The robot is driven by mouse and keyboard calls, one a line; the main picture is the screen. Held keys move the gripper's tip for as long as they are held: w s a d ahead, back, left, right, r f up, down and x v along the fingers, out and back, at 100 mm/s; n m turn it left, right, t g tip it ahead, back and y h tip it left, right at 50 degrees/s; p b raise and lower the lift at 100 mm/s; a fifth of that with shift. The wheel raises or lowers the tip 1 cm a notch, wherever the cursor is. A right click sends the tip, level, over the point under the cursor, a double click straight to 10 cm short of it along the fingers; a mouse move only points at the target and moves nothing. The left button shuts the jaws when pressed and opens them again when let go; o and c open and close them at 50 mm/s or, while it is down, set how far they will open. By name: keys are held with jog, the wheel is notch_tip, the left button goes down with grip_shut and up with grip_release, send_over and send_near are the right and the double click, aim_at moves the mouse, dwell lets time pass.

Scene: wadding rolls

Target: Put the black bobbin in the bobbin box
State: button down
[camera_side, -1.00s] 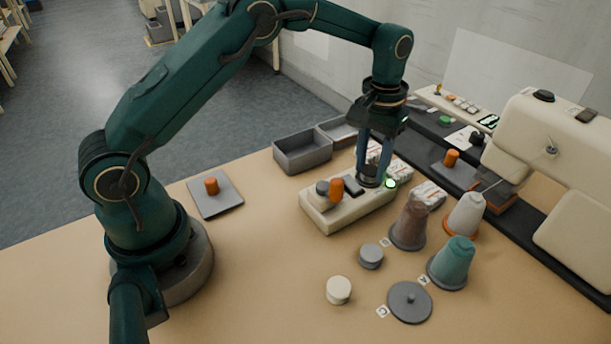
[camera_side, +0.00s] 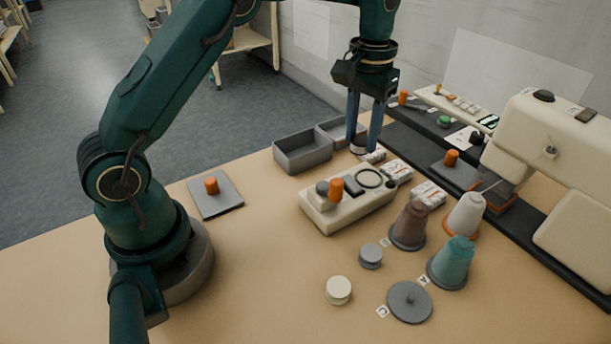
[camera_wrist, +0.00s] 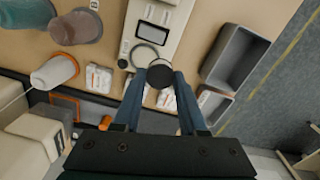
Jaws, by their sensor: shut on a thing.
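My gripper (camera_side: 359,146) is shut on the black bobbin (camera_wrist: 160,75), a dark round disc between the two blue fingertips in the wrist view. In the side view the bobbin is mostly hidden by the fingers. It is held behind the cream winder (camera_side: 335,214), near the right end of the grey bins. A larger open grey bin (camera_side: 303,152) and a smaller one (camera_side: 331,131) stand next to each other left of the gripper. Both look empty where I can see inside. I cannot tell which is the bobbin box.
The winder bears an orange post (camera_side: 336,189) and a dark ring (camera_side: 369,178). White packets (camera_side: 397,171) lie right of the gripper. Thread cones (camera_side: 409,224), a grey bobbin (camera_side: 370,256) and a cream bobbin (camera_side: 338,290) stand in front. The sewing machine (camera_side: 560,150) is at right.

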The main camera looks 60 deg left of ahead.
jog(key=s+a+r, duration=0.3)
jog(key=a+r, duration=0.2)
jog(key=a, duration=0.3)
jog(key=s+a+f+n, duration=0.35)
jog(key=s+a, duration=0.55)
jog(key=a, duration=0.3)
send_near(303, 143)
jog(key=shift+n, duration=0.45)
jog(key=s+d+f, duration=0.2)
jog(key=d+f, duration=0.1)
jog(key=shift+s+d, duration=0.15)
jog(key=shift+s, duration=0.05)
jog(key=shift+w+f, duration=0.1)
jog(key=shift+f, duration=1.9)
jog(key=shift+f, duration=0.1)
jog(key=c, duration=0.7)
grip_release()
jog(key=shift+c, duration=0.2)
